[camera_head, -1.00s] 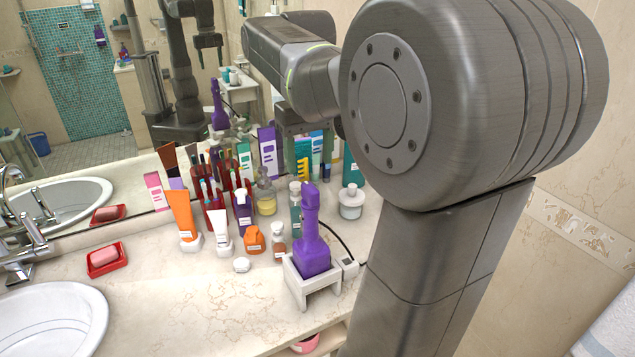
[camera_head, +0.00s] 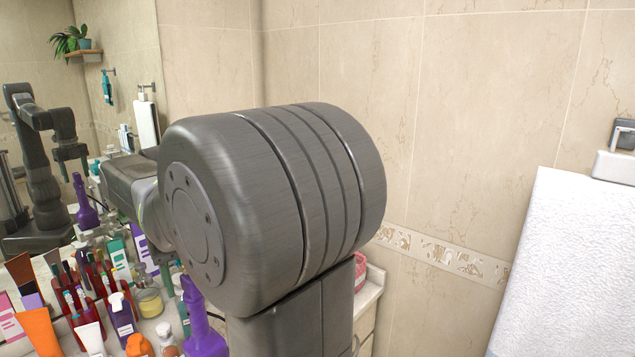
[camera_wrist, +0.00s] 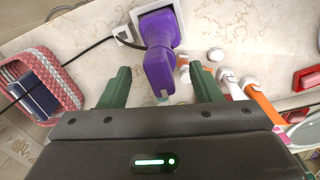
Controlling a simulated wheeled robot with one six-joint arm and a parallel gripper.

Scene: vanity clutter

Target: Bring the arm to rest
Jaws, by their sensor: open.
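My gripper (camera_wrist: 162,82) is in the wrist view with its two dark green fingers spread apart. A purple bottle-shaped thing (camera_wrist: 160,50) shows between and beyond the fingers, with a clear gap on each side. It stands in a white square holder (camera_wrist: 182,30) on the counter. The purple thing (camera_head: 203,325) shows at the lower edge there, partly cut off. The mirror at left reflects my arm and its gripper.
A pink woven basket (camera_wrist: 62,62) lies left in the wrist view, crossed by a black cable (camera_wrist: 85,48). A white towel (camera_head: 575,260) hangs at right on a tiled wall (camera_head: 480,120).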

